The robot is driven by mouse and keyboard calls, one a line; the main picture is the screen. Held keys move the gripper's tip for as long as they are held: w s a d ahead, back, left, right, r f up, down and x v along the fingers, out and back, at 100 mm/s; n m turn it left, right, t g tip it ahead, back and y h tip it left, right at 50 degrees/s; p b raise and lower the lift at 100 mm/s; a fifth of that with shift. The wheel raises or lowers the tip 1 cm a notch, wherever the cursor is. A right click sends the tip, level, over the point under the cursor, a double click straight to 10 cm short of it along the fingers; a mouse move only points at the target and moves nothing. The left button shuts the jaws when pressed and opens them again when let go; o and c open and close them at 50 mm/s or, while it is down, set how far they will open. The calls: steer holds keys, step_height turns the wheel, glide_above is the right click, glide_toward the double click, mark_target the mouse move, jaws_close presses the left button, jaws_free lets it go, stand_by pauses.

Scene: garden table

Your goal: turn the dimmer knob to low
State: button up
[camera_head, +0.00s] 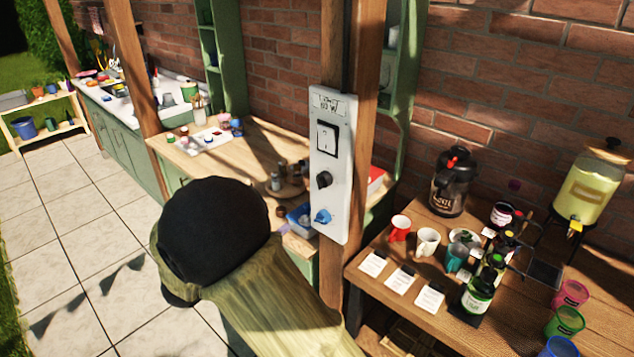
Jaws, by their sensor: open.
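A tall white control panel (344,198) is fixed upright on a wooden post. It carries a small label at the top, too small to read surely, and a white rocker switch (326,138) in a dark frame. I cannot tell from markings which knob is the dimmer, or where either one points. My arm, a large black and olive-coloured form, fills the lower middle, left of and below the panel. My gripper does not show.
A wooden table (393,312) at right holds cups, cards, bottles, a dark urn (453,181) and a yellow drink dispenser (590,187). A workbench (264,140) with jars stands behind the post (330,275). The tiled floor (75,225) at left is clear.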

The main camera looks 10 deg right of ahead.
mark_target(319, 184)
steer(key=shift+d, duration=0.1)
steer(key=p+x, duration=0.5)
steer(key=x, duration=1.2)
steer(key=shift+w+d, duration=0.15)
steer(key=shift+c, duration=0.2)
steer(key=c, duration=0.9)
